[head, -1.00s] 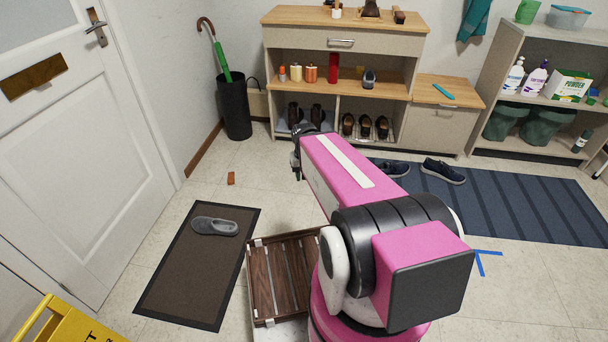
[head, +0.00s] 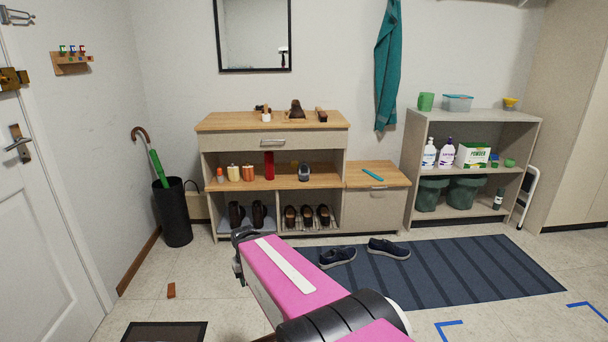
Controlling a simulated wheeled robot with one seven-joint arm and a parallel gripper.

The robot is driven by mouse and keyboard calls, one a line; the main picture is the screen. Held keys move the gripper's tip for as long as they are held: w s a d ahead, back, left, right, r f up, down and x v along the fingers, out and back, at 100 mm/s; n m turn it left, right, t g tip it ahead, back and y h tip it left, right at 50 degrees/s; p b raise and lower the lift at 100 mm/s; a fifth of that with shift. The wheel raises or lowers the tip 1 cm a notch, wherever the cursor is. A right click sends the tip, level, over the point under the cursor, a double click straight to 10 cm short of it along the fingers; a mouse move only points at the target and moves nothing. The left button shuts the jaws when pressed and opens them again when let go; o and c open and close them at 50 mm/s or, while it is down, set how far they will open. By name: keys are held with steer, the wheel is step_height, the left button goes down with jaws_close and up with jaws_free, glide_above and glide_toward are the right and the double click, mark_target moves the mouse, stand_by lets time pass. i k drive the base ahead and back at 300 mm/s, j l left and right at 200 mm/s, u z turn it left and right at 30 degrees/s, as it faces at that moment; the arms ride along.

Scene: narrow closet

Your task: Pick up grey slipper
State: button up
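The grey slipper is not in view now; the picture cuts off the dark brown doormat (head: 165,333), of which only the far edge shows at the bottom left. One second ago the slipper lay on that mat, toward its far end. My pink arm reaches up from the bottom centre, and its dark far end is in front of the shoe shelf. I cannot make out my gripper's fingers in this view.
A shoe cabinet (head: 270,142) stands at the back wall, with an umbrella stand (head: 172,212) to its left. Dark shoes (head: 388,249) lie on a blue striped rug (head: 460,275). A small brown piece (head: 171,290) lies on open floor near the white door (head: 45,215).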

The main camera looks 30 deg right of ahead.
mark_target(304, 169)
steer(key=i+l, duration=0.2)
steer(key=l, duration=0.2)
steer(key=i+l, duration=0.15)
steer(key=l, duration=0.2)
steer(key=i+l, duration=0.2)
steer(key=l, duration=0.2)
steer(key=i+l, duration=0.2)
steer(key=l, duration=0.2)
steer(key=i+l, duration=0.2)
steer(key=l, duration=0.15)
steer(key=i+l, duration=0.15)
steer(key=l, duration=0.25)
steer(key=i+l, duration=0.2)
steer(key=l, duration=0.2)
steer(key=i+l, duration=0.2)
steer(key=l, duration=0.15)
